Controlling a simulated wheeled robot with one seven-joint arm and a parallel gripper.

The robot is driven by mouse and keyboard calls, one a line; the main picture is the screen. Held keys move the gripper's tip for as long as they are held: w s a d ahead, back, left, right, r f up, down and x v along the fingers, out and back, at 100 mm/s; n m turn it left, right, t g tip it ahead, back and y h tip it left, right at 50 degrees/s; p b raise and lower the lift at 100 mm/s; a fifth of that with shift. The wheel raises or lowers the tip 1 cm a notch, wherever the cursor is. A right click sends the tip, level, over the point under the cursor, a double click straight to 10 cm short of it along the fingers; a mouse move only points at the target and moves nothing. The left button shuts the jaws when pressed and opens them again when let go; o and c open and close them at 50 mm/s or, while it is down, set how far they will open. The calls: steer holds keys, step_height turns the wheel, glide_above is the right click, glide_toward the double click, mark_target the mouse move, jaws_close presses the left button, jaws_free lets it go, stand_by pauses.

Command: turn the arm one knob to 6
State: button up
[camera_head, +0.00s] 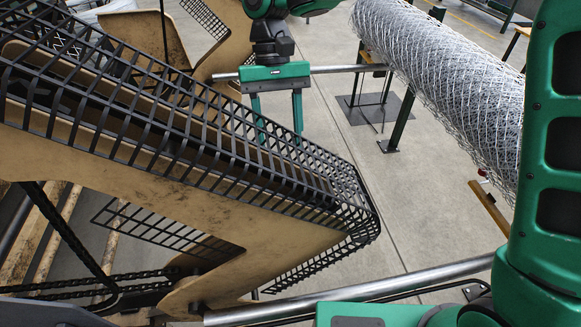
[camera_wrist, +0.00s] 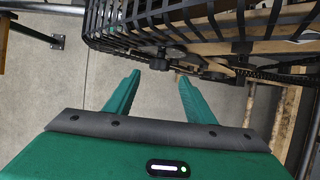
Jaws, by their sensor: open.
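My gripper (camera_head: 279,132) hangs fingers down beyond the black cage guard (camera_head: 190,125) of a tan machine. Its two green fingers are apart with nothing between them, and the cage partly covers their lower ends. In the wrist view my gripper (camera_wrist: 159,78) points toward the underside of the machine. Small dark round parts (camera_wrist: 158,64) show there just past the fingertips, under the cage. I cannot tell whether any of them is the arm one knob. No dial or number is readable in either view.
A large roll of chain-link mesh (camera_head: 440,85) lies on a metal bar at the upper right. A steel tube (camera_head: 350,296) crosses the lower foreground. The tan machine frame (camera_head: 250,240) fills the left. Bare concrete floor (camera_head: 420,200) lies between machine and roll.

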steer(key=x, duration=0.7)
steer(key=shift+f, duration=0.4)
steer(key=shift+s+d, duration=0.1)
steer(key=c, duration=1.1)
